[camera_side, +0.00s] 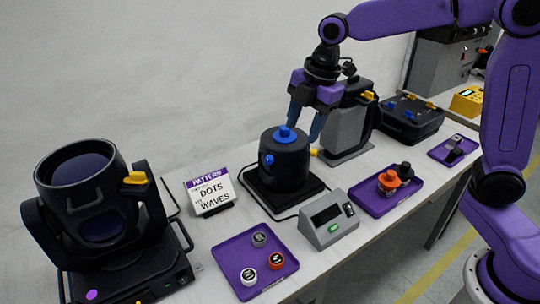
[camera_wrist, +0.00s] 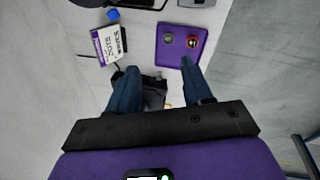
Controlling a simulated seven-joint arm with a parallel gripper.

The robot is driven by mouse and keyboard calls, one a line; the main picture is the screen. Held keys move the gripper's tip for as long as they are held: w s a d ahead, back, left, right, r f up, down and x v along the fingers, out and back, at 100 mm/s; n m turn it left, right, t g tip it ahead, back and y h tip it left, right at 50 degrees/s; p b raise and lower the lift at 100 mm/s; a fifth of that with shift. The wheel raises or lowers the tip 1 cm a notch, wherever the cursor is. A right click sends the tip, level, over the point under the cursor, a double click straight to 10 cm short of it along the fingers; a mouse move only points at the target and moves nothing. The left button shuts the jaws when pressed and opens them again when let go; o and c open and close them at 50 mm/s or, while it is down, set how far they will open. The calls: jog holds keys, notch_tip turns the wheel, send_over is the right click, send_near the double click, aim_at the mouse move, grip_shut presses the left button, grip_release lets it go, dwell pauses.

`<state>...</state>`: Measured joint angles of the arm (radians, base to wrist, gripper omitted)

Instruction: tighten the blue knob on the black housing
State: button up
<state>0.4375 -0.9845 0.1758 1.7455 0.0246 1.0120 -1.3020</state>
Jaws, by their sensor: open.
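The black round housing (camera_side: 287,167) stands upright on a black square base (camera_side: 262,197) in the middle of the table. A blue knob (camera_side: 285,135) sits on its top, and a second, smaller blue knob (camera_side: 268,159) is on its side. My gripper (camera_side: 304,133) points down with blue fingers spread, empty, close above and around the housing's top right area. Whether the fingers touch anything is unclear. In the wrist view the fingers (camera_wrist: 160,69) are apart, with part of the dark housing (camera_wrist: 153,93) between them; the top knob is not visible there.
A large black lamp (camera_side: 85,205) stands at left, beside a "DOTS not WAVES" sign (camera_side: 211,193). A purple tray (camera_side: 228,254) with caps, a grey box with a display (camera_side: 328,220) and another purple tray (camera_side: 372,205) lie in front. A grey-black unit (camera_side: 348,130) stands close behind right.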

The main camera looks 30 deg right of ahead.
aim_at(269, 158)
jog(key=w+d+n, duration=0.2)
jog(key=w+n, duration=0.1)
jog(key=w, duration=0.5)
jog(key=shift+t, duration=0.3)
jog(key=x, duration=1.6)
jog(key=shift+w+a+f, duration=0.15)
jog(key=shift+w+a, duration=0.1)
jog(key=shift+w, duration=0.15)
grip_shut()
